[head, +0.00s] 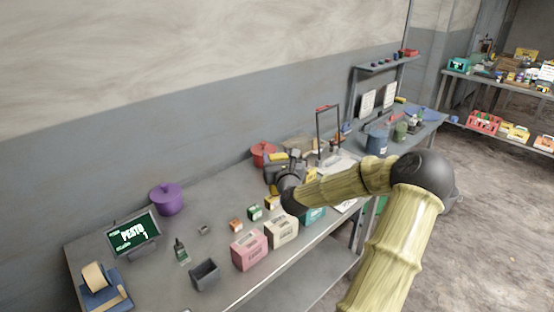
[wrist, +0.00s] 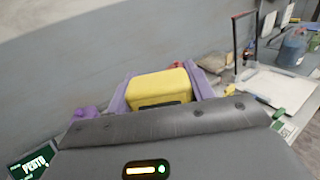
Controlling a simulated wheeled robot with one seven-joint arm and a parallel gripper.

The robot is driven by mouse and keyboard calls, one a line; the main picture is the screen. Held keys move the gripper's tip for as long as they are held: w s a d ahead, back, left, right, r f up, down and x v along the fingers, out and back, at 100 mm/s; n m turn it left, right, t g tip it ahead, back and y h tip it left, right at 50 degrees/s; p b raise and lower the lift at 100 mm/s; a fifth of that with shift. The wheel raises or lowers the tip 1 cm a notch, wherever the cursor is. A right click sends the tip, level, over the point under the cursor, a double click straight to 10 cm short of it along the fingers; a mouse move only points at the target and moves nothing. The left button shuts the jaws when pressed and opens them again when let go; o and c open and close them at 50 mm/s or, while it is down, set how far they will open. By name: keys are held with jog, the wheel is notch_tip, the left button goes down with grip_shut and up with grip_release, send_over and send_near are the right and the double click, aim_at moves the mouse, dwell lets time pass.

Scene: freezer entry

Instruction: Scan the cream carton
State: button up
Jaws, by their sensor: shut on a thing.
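The cream carton (head: 282,231) stands on the grey bench in the head view, between a pink carton (head: 249,250) and a teal carton (head: 314,216) partly behind my arm. My gripper (wrist: 161,86) has purple fingers, shut on a yellow-and-black block-shaped thing (wrist: 158,84). In the head view my gripper (head: 284,168) is above the bench, behind and apart from the cream carton, and the yellow top of the held thing (head: 278,156) shows. Whether the held thing is a scanner I cannot tell. The cream carton cannot be made out in the wrist view.
A screen (head: 134,234) reading "PESTO 1" stands at the bench's left, near a purple pot (head: 166,199) and a dark open bin (head: 205,274). Small orange (head: 236,225) and green (head: 255,212) boxes lie behind the cartons. A red pot (head: 262,152) is at the back.

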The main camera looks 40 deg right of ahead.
jog(key=shift+r+p, duration=0.4)
jog(key=shift+r, duration=0.35)
dwell(1.0)
